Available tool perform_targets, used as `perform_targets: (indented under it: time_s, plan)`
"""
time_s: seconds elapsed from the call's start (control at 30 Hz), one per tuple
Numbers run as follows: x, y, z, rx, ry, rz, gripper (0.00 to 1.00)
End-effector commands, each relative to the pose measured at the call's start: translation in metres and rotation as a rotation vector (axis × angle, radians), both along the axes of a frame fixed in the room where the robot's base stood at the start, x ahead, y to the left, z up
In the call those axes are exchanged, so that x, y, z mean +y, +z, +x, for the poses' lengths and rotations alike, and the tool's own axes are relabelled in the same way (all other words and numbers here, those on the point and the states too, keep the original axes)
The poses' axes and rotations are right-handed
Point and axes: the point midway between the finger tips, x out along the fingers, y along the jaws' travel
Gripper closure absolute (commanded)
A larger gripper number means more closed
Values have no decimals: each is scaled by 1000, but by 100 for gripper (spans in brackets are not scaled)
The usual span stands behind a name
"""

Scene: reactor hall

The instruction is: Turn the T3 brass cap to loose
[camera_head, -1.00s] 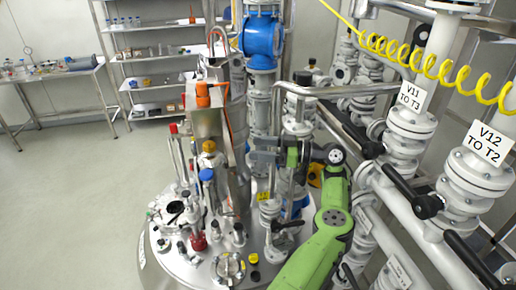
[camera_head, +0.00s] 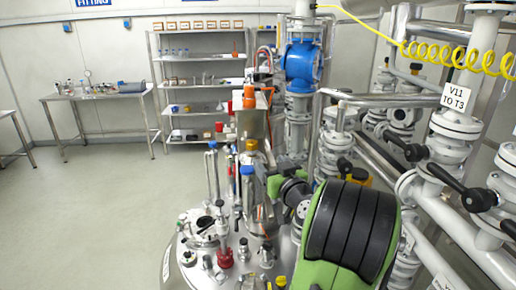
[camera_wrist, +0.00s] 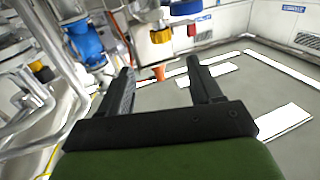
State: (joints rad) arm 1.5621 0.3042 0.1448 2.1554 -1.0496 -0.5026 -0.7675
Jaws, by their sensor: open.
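A brass-coloured cap (camera_head: 251,145) tops an upright fitting on the steel vessel lid (camera_head: 205,275), behind a blue cap (camera_head: 247,170). I cannot read a T3 mark on it, so I cannot tell whether it is the T3 cap. My gripper (camera_wrist: 159,68) is open in the wrist view, with nothing between its two dark fingers. A yellow-brass cap (camera_wrist: 160,36) and an orange cone-shaped piece (camera_wrist: 159,73) show beyond the fingers, apart from them. In the head view my green arm covers the right of the lid, and the fingers cannot be made out.
Pipes and black-handled valves stand at the right, one labelled V11 TO T3 (camera_head: 454,97). A blue valve body (camera_head: 302,62) rises behind the vessel. Shelves (camera_head: 203,95) and a bench (camera_head: 98,96) stand at the back. The floor at left is clear.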

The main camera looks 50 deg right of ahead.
Motion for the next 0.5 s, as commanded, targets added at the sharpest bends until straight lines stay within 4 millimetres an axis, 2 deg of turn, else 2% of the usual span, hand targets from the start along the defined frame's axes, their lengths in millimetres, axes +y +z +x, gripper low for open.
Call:
perform_targets:
  time_s: [0.03,0.3,0.5]
  plan:
    - [-4,5,11,-2,7,1,36]
    - [-41,7,70,-2,9,2,36]
    - [-64,6,107,-3,7,1,36]
